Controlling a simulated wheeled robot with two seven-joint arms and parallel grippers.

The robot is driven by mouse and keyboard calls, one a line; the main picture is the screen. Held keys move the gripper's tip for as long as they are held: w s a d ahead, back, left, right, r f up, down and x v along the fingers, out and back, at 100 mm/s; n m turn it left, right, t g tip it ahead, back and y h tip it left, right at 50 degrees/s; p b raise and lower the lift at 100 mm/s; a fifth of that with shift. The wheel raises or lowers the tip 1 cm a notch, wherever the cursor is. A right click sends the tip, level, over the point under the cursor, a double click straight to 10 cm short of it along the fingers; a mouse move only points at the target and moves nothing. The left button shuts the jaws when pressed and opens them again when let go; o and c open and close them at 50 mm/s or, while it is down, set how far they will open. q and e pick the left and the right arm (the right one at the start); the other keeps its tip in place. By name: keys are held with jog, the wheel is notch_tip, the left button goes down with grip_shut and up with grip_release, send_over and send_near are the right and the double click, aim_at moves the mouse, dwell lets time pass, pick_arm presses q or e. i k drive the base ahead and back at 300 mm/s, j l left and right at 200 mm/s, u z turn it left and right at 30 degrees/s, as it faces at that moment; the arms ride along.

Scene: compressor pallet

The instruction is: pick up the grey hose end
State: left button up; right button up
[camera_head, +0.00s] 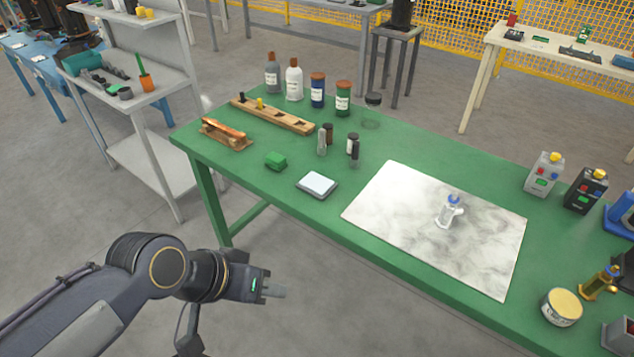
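I cannot make out a grey hose end or a compressor pallet anywhere in the head view. My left gripper (274,290) is at the lower middle, over the grey floor in front of the green table (340,240). It points right and is apart from the table. Its small grey fingers appear edge-on, so I cannot tell if they are open or shut, or whether anything is between them. My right gripper is not in view.
A marble slab (400,215) on the table carries a small clear vessel with a blue top (450,208). A grey shelf (160,160) stands left.

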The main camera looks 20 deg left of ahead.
aim_at(322, 145)
jog(key=z, duration=0.5)
jog(key=j+z, duration=0.45)
jog(key=j, duration=0.25)
jog(key=k+j+z, duration=0.1)
jog(key=j+z, duration=0.35)
jog(key=j, duration=0.25)
